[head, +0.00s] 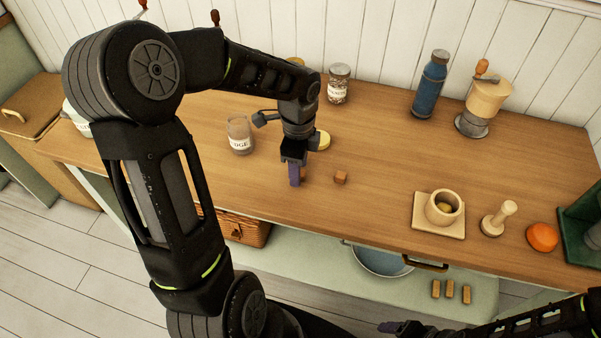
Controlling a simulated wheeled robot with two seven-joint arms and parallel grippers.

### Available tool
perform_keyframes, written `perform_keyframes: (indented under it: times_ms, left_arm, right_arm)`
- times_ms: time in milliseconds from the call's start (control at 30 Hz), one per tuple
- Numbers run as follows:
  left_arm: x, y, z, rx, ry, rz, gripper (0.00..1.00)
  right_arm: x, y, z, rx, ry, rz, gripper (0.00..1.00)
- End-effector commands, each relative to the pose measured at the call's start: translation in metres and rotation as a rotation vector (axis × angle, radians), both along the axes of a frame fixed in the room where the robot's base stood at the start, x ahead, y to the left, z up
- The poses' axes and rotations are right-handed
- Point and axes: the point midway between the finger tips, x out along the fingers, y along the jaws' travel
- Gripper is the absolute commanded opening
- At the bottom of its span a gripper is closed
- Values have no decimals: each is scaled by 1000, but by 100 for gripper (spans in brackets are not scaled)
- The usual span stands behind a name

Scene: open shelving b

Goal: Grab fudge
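A small brown cube (340,177), which looks like fudge, lies on the wooden counter. A glass jar (240,135) with a label reading "DGE" in its visible part stands to the left; its top looks open. My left gripper (297,176) points down at the counter between the jar and the cube, a little left of the cube. A brown bit shows at the right side of its purple finger, mostly hidden; whether it is gripped is unclear. A yellow round lid (324,140) lies partly behind the gripper. My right gripper (390,327) is low at the bottom edge, away from the counter.
A labelled jar (339,84), blue bottle (430,85) and grinder (484,105) stand at the back. A mortar (444,207) on a board, a wooden pestle (498,218) and an orange object (542,237) are at the right. The middle right counter is clear.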

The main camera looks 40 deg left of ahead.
Motion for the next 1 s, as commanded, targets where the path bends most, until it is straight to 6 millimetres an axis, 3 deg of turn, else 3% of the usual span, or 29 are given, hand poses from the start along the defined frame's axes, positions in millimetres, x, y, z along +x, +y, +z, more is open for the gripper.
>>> perform_keyframes:
  times_ms: [667,1000]
  left_arm:
    - [0,0,-5,1,-2,0,46]
    - [0,0,-5,1,-2,0,19]
  right_arm:
    - [0,0,0,0,0,0,78]
    - [0,0,0,0,0,0,78]
